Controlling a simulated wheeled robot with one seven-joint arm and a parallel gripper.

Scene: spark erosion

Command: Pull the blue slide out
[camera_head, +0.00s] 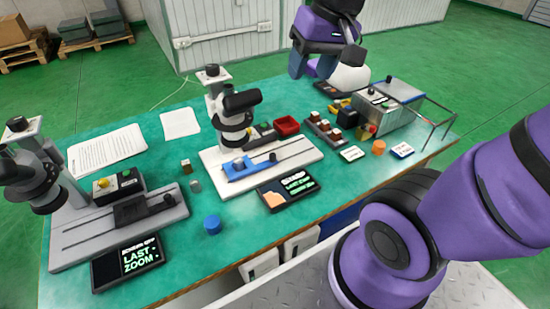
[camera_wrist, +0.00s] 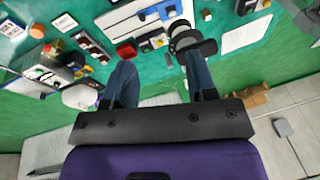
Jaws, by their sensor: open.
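The blue slide (camera_head: 247,171) lies on the white base of the middle microscope (camera_head: 235,115), with a dark knob on it and rails running to the right. In the wrist view the blue slide (camera_wrist: 163,10) shows at the top, beyond the fingers. My gripper (camera_head: 312,68) hangs in the air at the back of the table, well apart from the slide. Its two blue fingers are open with nothing between them, as the wrist view also shows (camera_wrist: 161,65).
A grey microscope (camera_head: 120,210) stands at the left. Dark display panels (camera_head: 288,191), a blue cylinder (camera_head: 213,224), a red tray (camera_head: 287,125) and a metal box (camera_head: 378,112) sit around. Paper sheets (camera_head: 107,147) lie at the back left.

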